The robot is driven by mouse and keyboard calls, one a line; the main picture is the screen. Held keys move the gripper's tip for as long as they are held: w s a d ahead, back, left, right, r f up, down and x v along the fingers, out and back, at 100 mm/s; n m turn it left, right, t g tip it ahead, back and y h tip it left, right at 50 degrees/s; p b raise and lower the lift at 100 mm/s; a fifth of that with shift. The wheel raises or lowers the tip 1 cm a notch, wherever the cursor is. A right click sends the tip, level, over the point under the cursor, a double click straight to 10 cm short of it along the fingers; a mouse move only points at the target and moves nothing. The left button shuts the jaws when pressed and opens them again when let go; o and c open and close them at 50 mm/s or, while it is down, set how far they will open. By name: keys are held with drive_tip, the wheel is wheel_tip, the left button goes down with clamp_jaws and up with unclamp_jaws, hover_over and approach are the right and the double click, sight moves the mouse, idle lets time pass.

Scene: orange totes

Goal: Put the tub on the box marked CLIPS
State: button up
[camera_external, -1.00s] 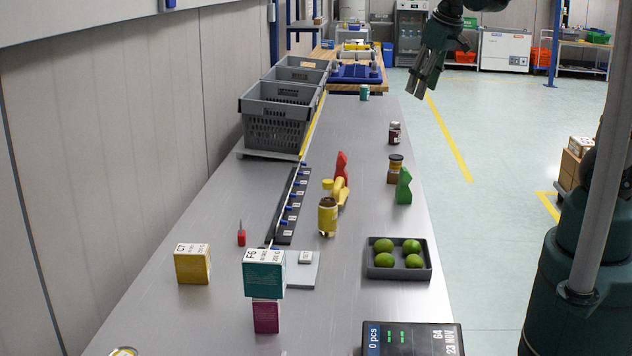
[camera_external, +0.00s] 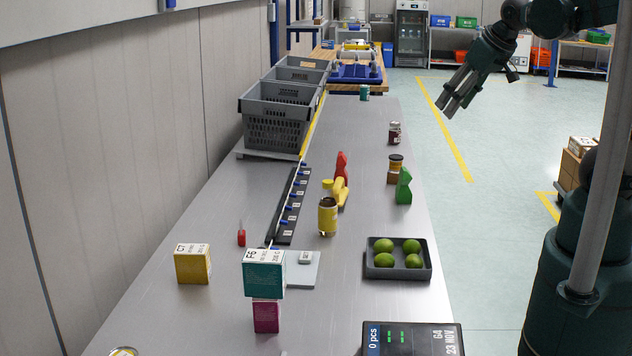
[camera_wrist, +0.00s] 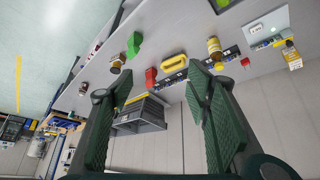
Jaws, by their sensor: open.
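My gripper (camera_external: 455,105) hangs in the air at the upper right, beyond the bench's right edge, open and empty. In the wrist view its two fingers (camera_wrist: 158,75) stand wide apart. I cannot read CLIPS on any box. A yellow box (camera_external: 193,264) stands at the front left of the bench. A teal box (camera_external: 264,276) sits on a magenta box (camera_external: 266,317) at the front middle. I cannot tell which thing is the tub. A yellow round container (camera_external: 327,217) stands mid-bench, and a brown jar with a yellow band (camera_external: 394,170) stands farther back.
A grey tray (camera_external: 384,272) of green fruit is on the right, with a dark display (camera_external: 413,340) in front. Grey crates (camera_external: 275,132) stand at the back left. A red bottle (camera_external: 341,163), green bottle (camera_external: 404,187) and dark jar (camera_external: 394,134) stand on the bench. Its left front is mostly clear.

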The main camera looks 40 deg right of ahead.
drive_tip(key=shift+s+a+f+t, duration=0.15)
drive_tip(key=shift+s+f, duration=0.1)
drive_tip(key=shift+s, duration=0.3)
drive_tip(key=shift+s+a+f+t, duration=0.1)
drive_tip(key=shift+s+a+f, duration=0.15)
drive_tip(key=shift+s, duration=0.3)
drive_tip(key=shift+s+a+f+t, duration=0.1)
drive_tip(key=shift+s+f, duration=0.2)
drive_tip(key=shift+s, duration=0.25)
